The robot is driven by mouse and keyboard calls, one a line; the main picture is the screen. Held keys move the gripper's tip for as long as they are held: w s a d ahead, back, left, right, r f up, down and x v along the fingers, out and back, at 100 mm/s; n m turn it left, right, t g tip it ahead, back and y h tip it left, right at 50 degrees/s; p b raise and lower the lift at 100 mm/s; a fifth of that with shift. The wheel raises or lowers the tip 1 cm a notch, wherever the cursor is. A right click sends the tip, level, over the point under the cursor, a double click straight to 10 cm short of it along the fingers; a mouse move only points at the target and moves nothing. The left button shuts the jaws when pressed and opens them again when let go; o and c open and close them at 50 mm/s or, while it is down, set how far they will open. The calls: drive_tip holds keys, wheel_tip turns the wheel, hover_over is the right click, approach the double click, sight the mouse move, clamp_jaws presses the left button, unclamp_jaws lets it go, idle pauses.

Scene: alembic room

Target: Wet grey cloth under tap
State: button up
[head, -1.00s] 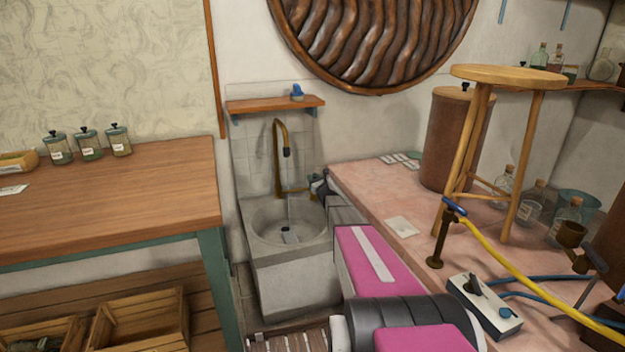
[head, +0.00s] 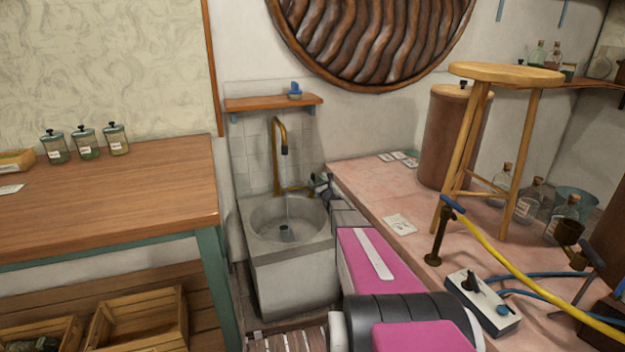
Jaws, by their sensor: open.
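A small dark grey shape, which looks like the grey cloth (head: 287,233), lies in the bottom of the stone sink (head: 262,262), below the tap. The brass tap (head: 275,150) arches over the basin with its dark spout pointing down. My arm reaches in from the lower right. My gripper (head: 318,183) is at the sink's back right rim, close beside the tap's handle end. It is small and partly hidden by my arm; it is open, and I cannot tell whether it touches the handle.
A wooden table (head: 120,195) stands left of the sink. A pink stone counter (head: 372,188) lies to the right, with a stool (head: 507,75), a yellow hose (head: 520,270) and a switch box (head: 483,302). A small shelf (head: 272,103) hangs above the tap.

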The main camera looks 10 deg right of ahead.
drive_tip(key=v, duration=0.5)
drive_tip(key=shift+s+d, duration=0.1)
drive_tip(key=shift+s, duration=0.2)
